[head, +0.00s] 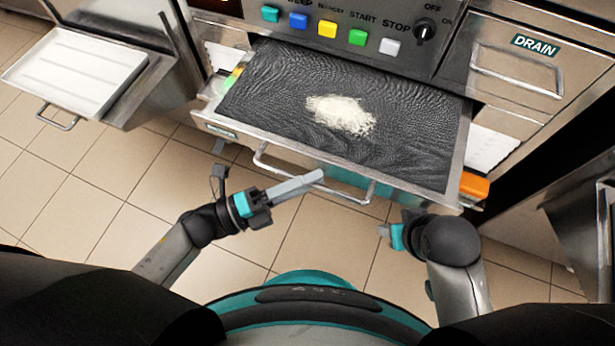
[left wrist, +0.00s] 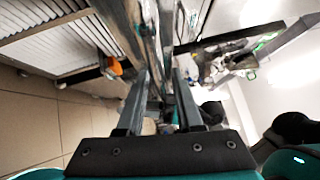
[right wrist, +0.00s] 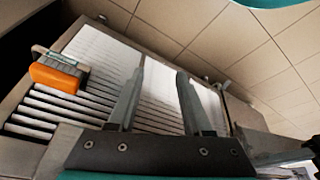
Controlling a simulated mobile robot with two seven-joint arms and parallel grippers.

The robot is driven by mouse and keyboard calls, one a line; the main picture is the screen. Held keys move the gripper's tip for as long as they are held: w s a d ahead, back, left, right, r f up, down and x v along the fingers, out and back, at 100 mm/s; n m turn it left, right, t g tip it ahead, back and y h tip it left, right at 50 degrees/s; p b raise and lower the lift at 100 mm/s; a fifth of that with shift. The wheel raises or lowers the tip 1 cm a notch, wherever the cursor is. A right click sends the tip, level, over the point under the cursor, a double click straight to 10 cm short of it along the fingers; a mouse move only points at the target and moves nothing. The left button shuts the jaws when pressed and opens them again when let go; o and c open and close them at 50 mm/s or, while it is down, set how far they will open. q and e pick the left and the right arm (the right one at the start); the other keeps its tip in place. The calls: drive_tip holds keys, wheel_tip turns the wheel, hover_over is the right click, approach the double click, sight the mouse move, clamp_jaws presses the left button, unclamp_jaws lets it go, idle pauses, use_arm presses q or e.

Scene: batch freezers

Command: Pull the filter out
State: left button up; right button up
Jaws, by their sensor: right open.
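The filter unit (head: 410,100) appears as a wide, drawer-like metal frame with a dark wrinkled surface, extending out of the machine front in the head view. A patch of pale powder (head: 342,114) lies on it. Its bar handle (head: 365,197) runs along the front edge. My left gripper (head: 308,181) is at the handle's middle in the head view; its fingers stand apart in the left wrist view (left wrist: 160,85), and I cannot tell whether they touch the bar. My right gripper (head: 383,231) is open and empty, below the frame's front right.
Coloured buttons (head: 327,28) and a knob (head: 424,30) sit above the frame. A drain panel (head: 535,60) is to the right. A white tray (head: 80,70) stands out at the left. An orange block (head: 475,186) is at the frame's right corner, also in the right wrist view (right wrist: 58,74). Tiled floor is clear.

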use_arm(q)
drive_tip(key=shift+o, duration=0.6)
drive_tip(key=shift+a, duration=0.1)
use_arm(e)
drive_tip(key=shift+r, duration=0.1)
use_arm(q)
drive_tip(key=p+v, duration=0.1)
drive_tip(key=v, duration=1.4)
use_arm(e)
drive_tip(key=f, duration=0.3)
drive_tip(key=shift+s+g, duration=0.2)
drive_tip(key=shift+g, duration=0.1)
